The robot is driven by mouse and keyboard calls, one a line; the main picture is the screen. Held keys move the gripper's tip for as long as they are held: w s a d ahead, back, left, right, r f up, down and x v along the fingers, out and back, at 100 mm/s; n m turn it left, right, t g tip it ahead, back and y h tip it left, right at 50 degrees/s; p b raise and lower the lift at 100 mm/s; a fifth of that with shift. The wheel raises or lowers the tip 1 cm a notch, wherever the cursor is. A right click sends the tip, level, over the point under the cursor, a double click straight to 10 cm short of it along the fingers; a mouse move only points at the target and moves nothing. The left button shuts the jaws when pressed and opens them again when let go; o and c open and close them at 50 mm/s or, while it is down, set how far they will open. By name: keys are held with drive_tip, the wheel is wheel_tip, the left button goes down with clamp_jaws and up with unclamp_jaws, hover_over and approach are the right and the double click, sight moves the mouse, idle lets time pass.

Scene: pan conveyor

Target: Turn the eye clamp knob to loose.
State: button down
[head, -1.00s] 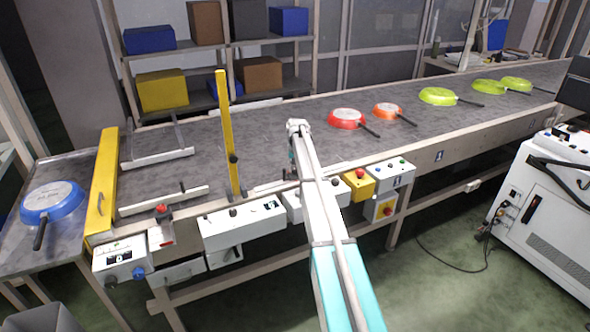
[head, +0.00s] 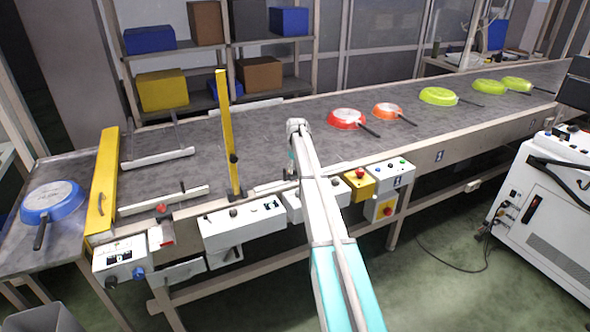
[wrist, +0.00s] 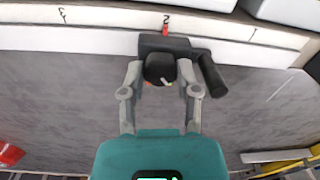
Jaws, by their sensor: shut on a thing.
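In the wrist view the black round eye clamp knob (wrist: 160,67) sits on a dark block (wrist: 163,43) at the edge of the grey belt. A black cylinder (wrist: 212,74) sticks out beside it at the right. My gripper (wrist: 160,78) has one grey finger on each side of the knob and is shut on it. Small coloured marks show at the knob's lower edge, too small to read. In the head view my arm covers the knob and most of the gripper.
A white rail (wrist: 100,17) with numbers and a red mark runs behind the block. In the head view a yellow post (head: 227,130) stands left of my arm. Control boxes (head: 243,228) hang along the front edge. Several pans, including a red one (head: 346,118), lie on the conveyor at right.

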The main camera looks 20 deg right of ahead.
drive_tip(key=n, duration=0.5)
drive_tip(key=shift+n, duration=0.3)
drive_tip(key=n, duration=0.5)
drive_tip(key=shift+n, duration=0.3)
drive_tip(key=shift+c, duration=1.6)
unclamp_jaws()
drive_tip(key=shift+m, duration=0.4)
